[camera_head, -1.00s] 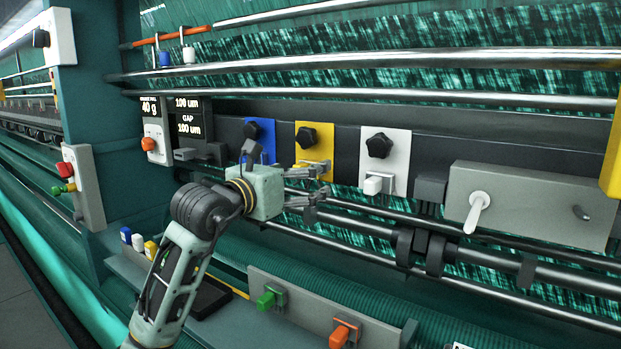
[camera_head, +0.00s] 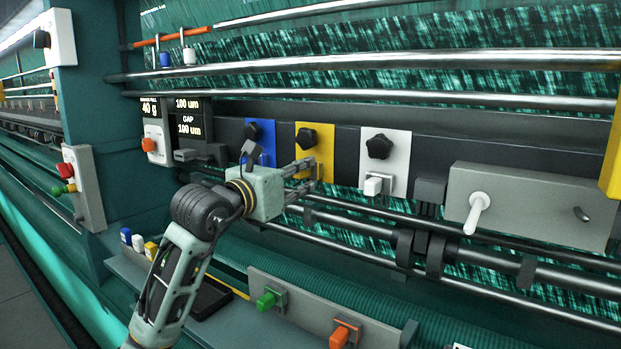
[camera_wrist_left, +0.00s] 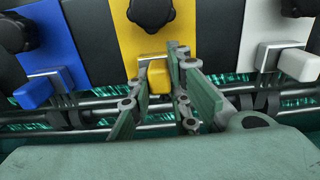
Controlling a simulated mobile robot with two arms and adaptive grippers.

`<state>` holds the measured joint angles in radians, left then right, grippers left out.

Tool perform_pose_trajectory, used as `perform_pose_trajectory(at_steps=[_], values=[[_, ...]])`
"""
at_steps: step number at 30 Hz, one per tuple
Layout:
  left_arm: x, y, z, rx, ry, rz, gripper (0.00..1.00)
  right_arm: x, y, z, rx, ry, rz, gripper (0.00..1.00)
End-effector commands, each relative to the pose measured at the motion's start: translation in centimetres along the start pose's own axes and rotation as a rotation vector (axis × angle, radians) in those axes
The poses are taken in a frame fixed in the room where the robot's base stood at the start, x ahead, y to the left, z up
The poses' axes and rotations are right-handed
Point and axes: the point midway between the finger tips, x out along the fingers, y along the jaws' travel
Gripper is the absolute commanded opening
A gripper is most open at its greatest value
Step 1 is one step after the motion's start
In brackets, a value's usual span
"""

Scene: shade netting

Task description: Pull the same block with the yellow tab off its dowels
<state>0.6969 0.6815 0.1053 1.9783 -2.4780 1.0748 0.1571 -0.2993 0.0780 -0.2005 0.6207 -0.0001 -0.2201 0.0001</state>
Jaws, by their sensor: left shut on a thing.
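The yellow plate (camera_head: 323,145) with its black knob (camera_head: 306,139) is on the dark rail between a blue and a white plate. Its yellow tab (camera_wrist_left: 160,77) shows between the fingers in the left wrist view, below the black knob. In the head view the fingers largely hide this tab. My left gripper (camera_head: 312,176) reaches in from the left and is shut on the yellow tab; it also shows in the left wrist view (camera_wrist_left: 160,85). The yellow plate sits upright against the rail. I cannot make out any dowels. My right gripper is not in view.
The blue plate (camera_head: 262,134) and its blue tab (camera_wrist_left: 36,91) are to the left. The white plate (camera_head: 398,150) with its white tab (camera_head: 374,186) is to the right. Metal rollers (camera_head: 350,232) run just below the gripper. A grey box with a lever (camera_head: 520,197) is farther right.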

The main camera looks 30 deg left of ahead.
Motion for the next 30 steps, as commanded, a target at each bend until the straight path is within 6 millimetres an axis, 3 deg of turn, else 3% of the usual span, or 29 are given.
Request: perform_pose_trajectory(at_steps=[30], values=[[-1.0,0.0,0.0,0.0,-0.002,0.0,0.0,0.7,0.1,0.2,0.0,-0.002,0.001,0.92]])
